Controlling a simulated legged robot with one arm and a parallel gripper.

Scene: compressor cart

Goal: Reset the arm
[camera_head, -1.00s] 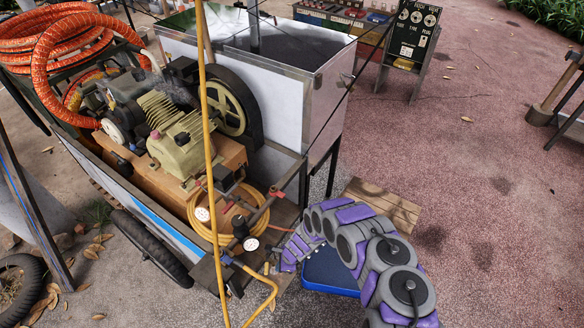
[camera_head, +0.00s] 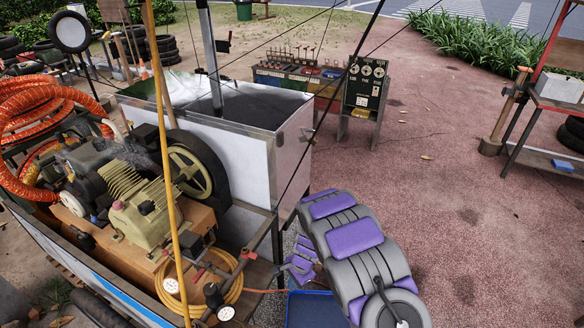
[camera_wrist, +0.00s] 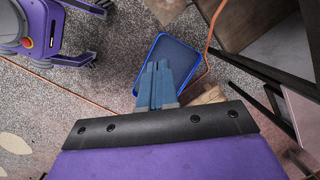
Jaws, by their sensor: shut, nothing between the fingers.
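My gripper (camera_wrist: 160,68) shows in the wrist view with its two blue-grey fingers side by side, shut and empty. It points over a blue tray (camera_wrist: 192,57) on the gravelly ground; I cannot tell the height between them. In the head view my purple and grey arm reaches up from the lower right, in front of the cart's right end. The gripper's fingertips cannot be made out there. The blue tray's near part (camera_head: 312,310) shows at the bottom, partly hidden by my arm.
A compressor (camera_head: 135,190) with orange hose (camera_head: 40,100) sits on the cart at left, beside a white bin (camera_head: 245,160). A yellow pole (camera_head: 165,150) stands in front. A control panel (camera_head: 366,85) stands behind. Open reddish pavement (camera_head: 470,190) lies to the right.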

